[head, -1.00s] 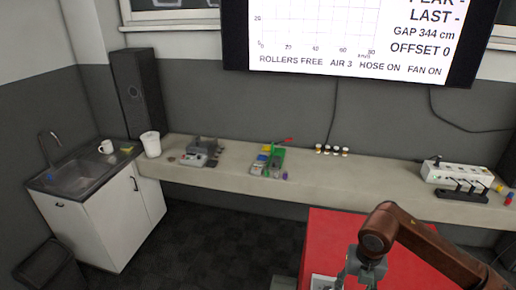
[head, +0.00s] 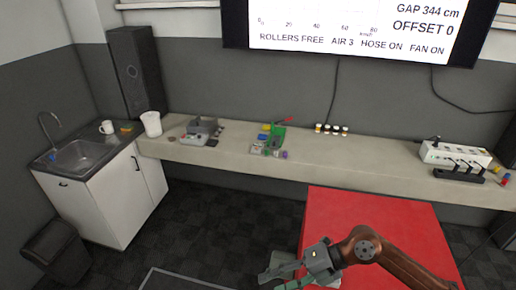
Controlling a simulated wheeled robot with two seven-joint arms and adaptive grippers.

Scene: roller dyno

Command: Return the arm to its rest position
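My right arm comes in from the lower right, brown with a dark grey wrist, over the red surface. My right gripper (head: 284,272) is at the bottom of the head view, pointing left, near the left edge of the red surface. Its fingers are small and partly cut off by the lower edge, so I cannot tell whether it is open or shut. I see nothing clearly held in it. My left arm and gripper are not in view.
The red-topped unit (head: 345,215) stands below my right arm. A long bench (head: 350,157) runs along the wall behind, carrying a grey device (head: 199,131), green and blue items, small jars and a white power strip (head: 455,155). A sink cabinet (head: 110,200) and bin (head: 57,250) stand left.

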